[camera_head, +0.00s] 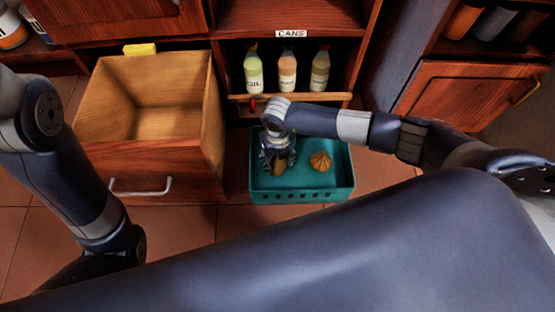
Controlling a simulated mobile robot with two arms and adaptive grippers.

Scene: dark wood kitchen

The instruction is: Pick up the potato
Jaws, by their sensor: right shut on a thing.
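My right gripper (278,160) reaches down into a teal crate (300,190) on the floor, at its left part. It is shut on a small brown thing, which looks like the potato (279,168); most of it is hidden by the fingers. I cannot tell whether it still touches the crate's bottom. A round orange-brown ribbed thing (320,161), like a small pumpkin, lies in the crate to the right of the gripper. My left arm shows at the left edge, but its gripper is out of view.
An open, empty wooden drawer (150,110) with a metal handle stands left of the crate. Behind the crate, several bottles (288,72) stand on a shelf labelled CANS, with a wooden rail in front. A closed cabinet door (460,95) is at the right.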

